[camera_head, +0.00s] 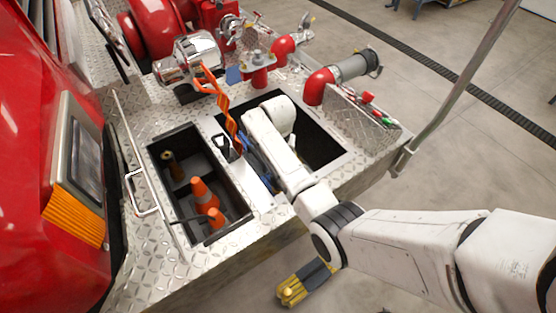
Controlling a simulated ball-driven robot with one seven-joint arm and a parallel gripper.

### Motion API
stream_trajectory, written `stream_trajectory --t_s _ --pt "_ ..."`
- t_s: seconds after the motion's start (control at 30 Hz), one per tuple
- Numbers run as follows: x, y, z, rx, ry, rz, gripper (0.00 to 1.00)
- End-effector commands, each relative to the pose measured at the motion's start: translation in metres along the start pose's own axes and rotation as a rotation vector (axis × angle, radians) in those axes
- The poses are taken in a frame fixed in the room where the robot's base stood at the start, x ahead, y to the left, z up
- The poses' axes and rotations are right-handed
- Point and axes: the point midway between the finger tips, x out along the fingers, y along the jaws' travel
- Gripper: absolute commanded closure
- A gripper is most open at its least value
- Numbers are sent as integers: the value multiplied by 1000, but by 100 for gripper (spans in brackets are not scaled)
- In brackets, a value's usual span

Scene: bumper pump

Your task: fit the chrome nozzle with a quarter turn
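A shiny chrome fitting (188,58) sits on the diamond-plate bumper deck at the upper left. I cannot tell whether it is the chrome nozzle. A red elbow pipe (319,86) with a grey cylindrical end (352,67) stands at the deck's upper right. A dark piece with a brass-coloured end (167,157) stands in the left well. My white arm reaches from the lower right over the right well, with its rounded wrist over that opening.
The left well (197,131) also holds orange cones (203,196). An orange strap (222,98) hangs beside my wrist. A red valve (258,68) stands behind it. A metal pole (455,85) rises at the right. A yellow-and-dark object (301,285) shows below the bumper.

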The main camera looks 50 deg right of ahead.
Motion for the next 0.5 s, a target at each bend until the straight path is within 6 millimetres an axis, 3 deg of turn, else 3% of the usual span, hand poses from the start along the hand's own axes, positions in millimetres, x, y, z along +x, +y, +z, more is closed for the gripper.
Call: stream_trajectory --t_s 0.5 --pt "7 0 0 0 1 0 88"
